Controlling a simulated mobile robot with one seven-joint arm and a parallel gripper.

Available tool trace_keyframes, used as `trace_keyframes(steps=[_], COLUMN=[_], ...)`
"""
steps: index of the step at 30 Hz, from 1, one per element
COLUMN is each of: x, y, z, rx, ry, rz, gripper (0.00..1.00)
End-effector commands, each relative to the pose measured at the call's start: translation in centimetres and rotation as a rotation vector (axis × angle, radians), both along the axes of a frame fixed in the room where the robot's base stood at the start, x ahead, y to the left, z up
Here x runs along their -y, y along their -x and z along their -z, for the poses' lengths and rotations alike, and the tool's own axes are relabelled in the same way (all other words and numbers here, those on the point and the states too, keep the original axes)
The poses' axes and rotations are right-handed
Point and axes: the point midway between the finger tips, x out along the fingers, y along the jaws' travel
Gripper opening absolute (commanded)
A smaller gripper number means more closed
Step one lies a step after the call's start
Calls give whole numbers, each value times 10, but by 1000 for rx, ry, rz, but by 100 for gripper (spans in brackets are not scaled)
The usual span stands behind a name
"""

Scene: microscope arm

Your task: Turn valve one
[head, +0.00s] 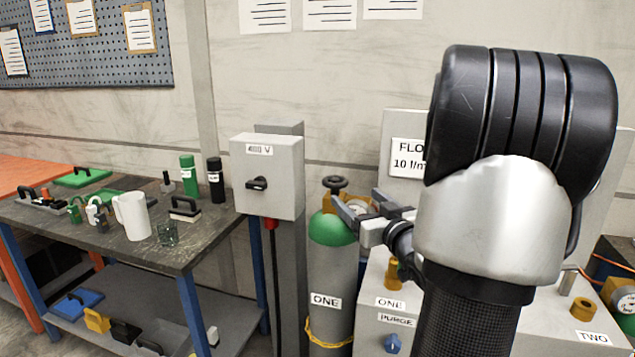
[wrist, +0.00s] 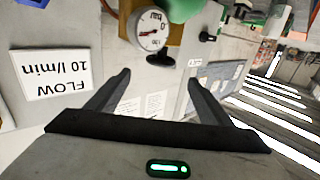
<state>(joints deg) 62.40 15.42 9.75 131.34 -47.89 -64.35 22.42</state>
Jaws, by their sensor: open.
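Valve one is the dark handwheel (head: 335,183) on the brass valve body of the grey cylinder with a green shoulder (head: 330,229) labelled ONE. In the wrist view, which is upside down, a dark knob that looks like this handwheel (wrist: 160,61) sits beside the brass body (wrist: 174,38) and the round pressure gauge (wrist: 150,30). My gripper (head: 354,195) is open and empty, reaching in from the right toward the valve. In the wrist view its fingertips (wrist: 158,76) are spread either side of the knob's line, with the knob appearing ahead of them; contact is not visible.
A grey 400 V switch box (head: 268,177) stands left of the cylinder. A cabinet with a FLOW sign (head: 408,152) and PURGE knob (head: 393,343) is at the right. A workbench (head: 200,247) with a white jug and bottles stands at left.

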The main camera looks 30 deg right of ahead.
Motion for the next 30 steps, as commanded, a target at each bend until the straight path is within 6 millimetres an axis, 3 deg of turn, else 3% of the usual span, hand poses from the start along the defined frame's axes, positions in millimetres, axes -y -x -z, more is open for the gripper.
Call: trace_keyframes(steps=[5,21,30], x=[4,25,31], y=[-27,-139,-165], z=[0,0,0], rx=[0,-2,-3], ry=[0,3,3], rz=[-3,-2,0], gripper=[74,74,74])
